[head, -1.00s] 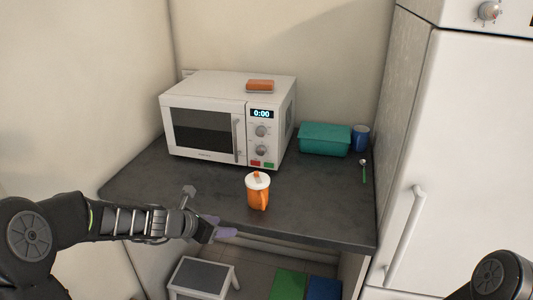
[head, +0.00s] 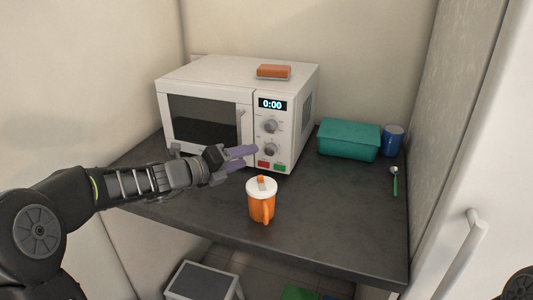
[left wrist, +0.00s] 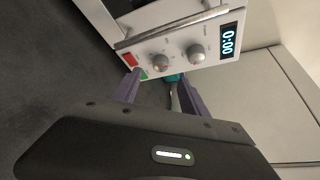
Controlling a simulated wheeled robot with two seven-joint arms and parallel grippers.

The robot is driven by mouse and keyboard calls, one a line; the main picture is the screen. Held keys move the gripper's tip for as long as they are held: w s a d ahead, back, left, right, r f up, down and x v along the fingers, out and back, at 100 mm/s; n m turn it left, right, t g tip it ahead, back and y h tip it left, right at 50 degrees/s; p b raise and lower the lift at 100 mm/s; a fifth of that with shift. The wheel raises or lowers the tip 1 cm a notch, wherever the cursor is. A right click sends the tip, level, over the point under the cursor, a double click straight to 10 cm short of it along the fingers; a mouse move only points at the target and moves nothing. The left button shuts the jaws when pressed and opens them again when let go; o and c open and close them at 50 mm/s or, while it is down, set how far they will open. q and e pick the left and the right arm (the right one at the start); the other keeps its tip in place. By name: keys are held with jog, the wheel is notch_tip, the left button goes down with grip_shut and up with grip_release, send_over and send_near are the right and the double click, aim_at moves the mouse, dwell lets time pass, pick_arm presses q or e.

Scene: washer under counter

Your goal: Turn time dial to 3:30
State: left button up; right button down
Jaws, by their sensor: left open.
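A white microwave (head: 205,85) stands on the dark counter, its door closed. Its display (head: 272,104) reads 0:00. Below the display are two grey dials, an upper dial (head: 270,126) and a lower dial (head: 270,149); which one sets time cannot be read. Both dials also show in the left wrist view, one nearer the display (left wrist: 195,54) and one nearer the buttons (left wrist: 160,62). My left gripper (head: 250,157) is open and empty, just in front of the lower panel and apart from the dials. My right gripper is out of view.
An orange mug with a white lid (head: 262,203) stands close below my left gripper. An orange block (head: 273,71) lies on the microwave. A teal container (head: 349,139), a blue cup (head: 393,140) and a green-handled spoon (head: 395,182) are at the right. A stool (head: 202,280) stands below.

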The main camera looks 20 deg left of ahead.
aim_at(268, 151)
pick_arm(q)
jog(key=x, duration=0.7)
jog(key=shift+w+d, duration=0.2)
jog(key=shift+w, duration=0.05)
jog(key=shift+c, duration=0.4)
grip_shut()
